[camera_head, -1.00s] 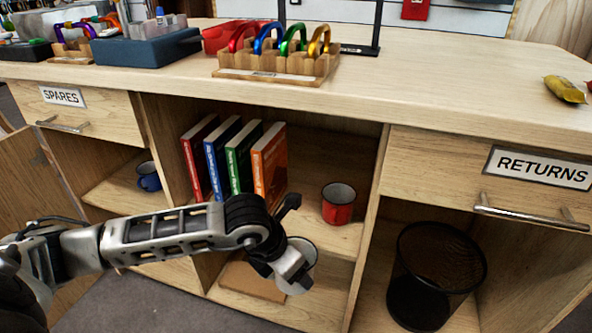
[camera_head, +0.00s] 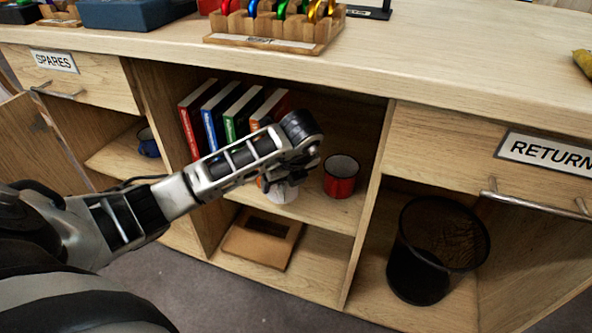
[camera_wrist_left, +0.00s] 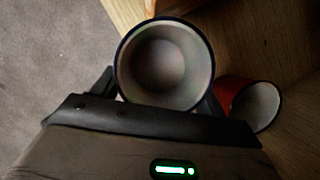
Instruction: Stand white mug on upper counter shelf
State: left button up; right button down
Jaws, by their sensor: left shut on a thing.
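The white mug (camera_head: 283,194) has a dark rim and shows in the head view below my left gripper (camera_head: 287,176), which partly hides it. In the left wrist view the white mug (camera_wrist_left: 165,65) sits between the two fingers, its open mouth facing the camera. The gripper is shut on it. The mug is at the front part of the upper counter shelf (camera_head: 325,212), left of the red mug; I cannot tell whether its base touches the board. My right gripper is not in view.
The red mug (camera_head: 341,177) stands close to the right of the white mug. Several upright books (camera_head: 235,125) stand behind my arm. A brown flat item (camera_head: 262,238) lies on the lower shelf. A black mesh bin (camera_head: 437,250) stands in the right bay.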

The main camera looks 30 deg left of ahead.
pick_arm(q)
jog(key=w, duration=0.3)
jog(key=w+a+b, duration=0.1)
jog(key=w, duration=0.1)
jog(key=shift+w+a, duration=0.15)
jog(key=shift+w, duration=0.25)
jog(key=shift+w+a, duration=0.2)
jog(key=shift+w, duration=0.55)
notch_tip(320, 180, down, 4)
jog(key=shift+r+b, duration=0.2)
jog(key=shift+b, duration=0.6)
jog(key=o, duration=0.9)
jog(key=shift+c, duration=0.2)
jog(key=shift+o, duration=0.8)
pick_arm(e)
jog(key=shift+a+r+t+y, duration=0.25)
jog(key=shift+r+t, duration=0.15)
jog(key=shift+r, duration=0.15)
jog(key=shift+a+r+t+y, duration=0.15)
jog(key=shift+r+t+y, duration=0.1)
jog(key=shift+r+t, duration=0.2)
pick_arm(q)
jog(key=shift+r, duration=0.15)
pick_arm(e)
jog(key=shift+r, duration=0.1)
